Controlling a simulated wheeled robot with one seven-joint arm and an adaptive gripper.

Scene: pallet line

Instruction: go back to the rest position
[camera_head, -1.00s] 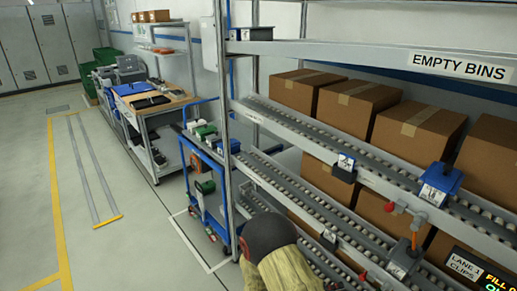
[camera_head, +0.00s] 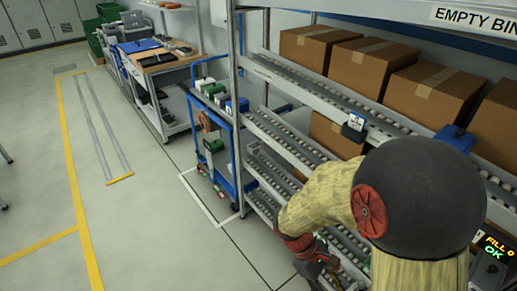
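My arm, in a yellow sleeve with a large dark joint, fills the lower right of the head view and stands in front of the rack. My gripper (camera_head: 318,266) shows low in the picture as a small dark and red shape at the end of the sleeve, in front of the rack's lower lanes. Its fingers are too small and dark to tell whether they are open or shut, and I cannot see anything held in it.
The flow rack (camera_head: 325,92) with roller lanes and cardboard boxes (camera_head: 427,92) stands close on the right. A blue cart (camera_head: 226,150) stands at its left end, and a workbench (camera_head: 168,62) stands beyond. The floor (camera_head: 140,225) on the left is clear.

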